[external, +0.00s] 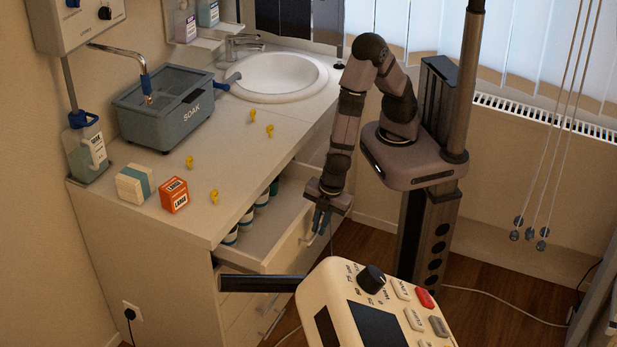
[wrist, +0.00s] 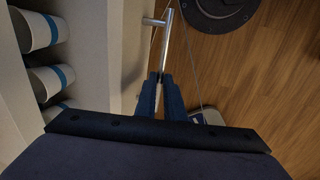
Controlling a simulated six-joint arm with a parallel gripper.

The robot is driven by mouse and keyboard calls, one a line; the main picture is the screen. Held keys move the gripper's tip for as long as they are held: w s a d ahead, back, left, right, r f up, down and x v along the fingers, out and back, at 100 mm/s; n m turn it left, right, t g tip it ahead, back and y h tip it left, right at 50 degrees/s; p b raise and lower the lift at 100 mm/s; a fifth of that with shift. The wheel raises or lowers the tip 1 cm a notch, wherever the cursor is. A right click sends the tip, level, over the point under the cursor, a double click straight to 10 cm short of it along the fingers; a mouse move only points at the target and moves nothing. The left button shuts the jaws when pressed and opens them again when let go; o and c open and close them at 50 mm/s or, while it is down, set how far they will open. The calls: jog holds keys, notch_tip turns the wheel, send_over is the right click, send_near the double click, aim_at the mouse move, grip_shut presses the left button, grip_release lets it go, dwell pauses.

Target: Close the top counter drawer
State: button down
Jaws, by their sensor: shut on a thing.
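The top counter drawer (external: 287,222) stands open under the counter, its front pulled out to the right. Its pale front panel (wrist: 102,55) runs upright in the wrist view. My gripper (external: 321,219) is at the outer side of the drawer front. In the wrist view my gripper (wrist: 160,82) has its two blue fingers shut on the metal drawer handle (wrist: 167,45). The handle's far end sticks out past the fingertips. Its held part is hidden between the fingers. White containers with blue bands (wrist: 51,78) lie inside the drawer.
A counter top (external: 225,180) above the drawer carries a soak tub (external: 180,115), small boxes (external: 174,195) and several yellow pieces (external: 214,196). A control panel (external: 365,305) stands close in front of the drawer. Wooden floor (wrist: 250,75) is open to the right.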

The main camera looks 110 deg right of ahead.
jog(key=p, duration=0.4)
send_over(279, 225)
jog(key=c, duration=1.8)
grip_release()
jog(key=shift+c, duration=0.2)
notch_tip(279, 225, up, 7)
jog(key=s+a, duration=0.1)
jog(key=shift+r, duration=0.1)
jog(key=shift+c, duration=0.7)
